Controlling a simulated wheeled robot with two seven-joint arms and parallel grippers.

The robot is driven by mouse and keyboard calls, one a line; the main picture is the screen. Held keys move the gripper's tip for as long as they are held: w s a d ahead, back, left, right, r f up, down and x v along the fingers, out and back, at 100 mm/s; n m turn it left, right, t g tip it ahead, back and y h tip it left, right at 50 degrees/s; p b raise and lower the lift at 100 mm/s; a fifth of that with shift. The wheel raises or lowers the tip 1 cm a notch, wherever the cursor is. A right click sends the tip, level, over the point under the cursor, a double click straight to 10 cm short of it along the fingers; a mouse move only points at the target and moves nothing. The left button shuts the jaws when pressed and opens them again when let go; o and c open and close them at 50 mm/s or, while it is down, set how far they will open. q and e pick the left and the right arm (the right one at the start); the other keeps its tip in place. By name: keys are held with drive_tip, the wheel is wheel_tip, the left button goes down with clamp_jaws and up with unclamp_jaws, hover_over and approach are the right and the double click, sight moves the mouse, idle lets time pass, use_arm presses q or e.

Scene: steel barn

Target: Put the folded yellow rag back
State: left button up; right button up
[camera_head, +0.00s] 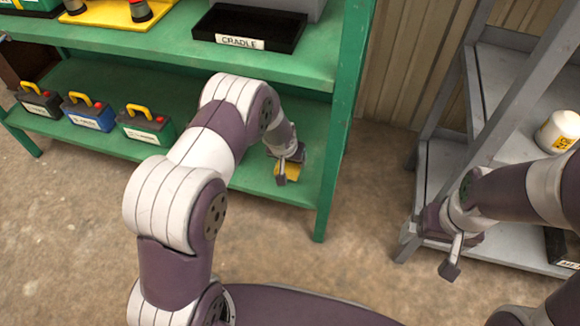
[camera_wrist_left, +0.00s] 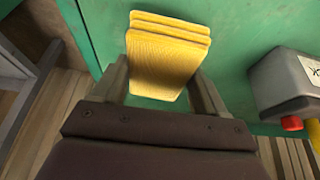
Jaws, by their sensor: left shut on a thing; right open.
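The folded yellow rag (camera_wrist_left: 166,62) is a thick stack of layers between the two fingers of my left gripper (camera_wrist_left: 160,84) in the left wrist view. A green surface lies behind it. In the head view a small yellow part of the rag (camera_head: 292,170) shows at my left gripper (camera_head: 289,163), over the right end of the green rack's lower shelf (camera_head: 245,180). I cannot tell whether the rag touches the shelf. My right gripper (camera_head: 450,262) is open, low in front of the grey rack at right; its jaws are partly hidden.
Several batteries with yellow handles (camera_head: 90,112) stand on the lower shelf at left. A black tray labelled CRADLE (camera_head: 250,28) is on the upper shelf. A green post (camera_head: 338,130) bounds the right end.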

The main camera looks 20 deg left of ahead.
sight(290, 166)
use_arm(q)
drive_tip(key=shift+w+f, duration=0.3)
drive_tip(key=shift+f, duration=0.2)
wheel_tip(290, 166, down, 4)
drive_tip(key=b, duration=0.3)
drive_tip(key=shift+r, duration=0.25)
drive_tip(key=shift+c, duration=1.3)
drive_tip(key=o, duration=1.5)
drive_tip(key=shift+o, duration=0.2)
drive_tip(key=p+v, duration=0.6)
drive_tip(key=v, duration=0.5)
drive_tip(key=shift+w+r, duration=0.1)
drive_tip(key=shift+r, duration=0.1)
drive_tip(key=shift+s+r+p, duration=0.2)
drive_tip(key=shift+r+p, duration=0.15)
drive_tip(key=shift+p, duration=0.05)
drive_tip(key=s+a+r+g, duration=0.1)
drive_tip(key=s+r+g, duration=0.1)
drive_tip(key=s+r, duration=0.7)
drive_tip(key=s+a+r+g, duration=0.1)
drive_tip(key=s+r, duration=0.5)
drive_tip(key=s, duration=0.6)
wheel_tip(290, 166, up, 44)
drive_tip(key=p, duration=4.4)
drive_tip(key=shift+f, duration=0.15)
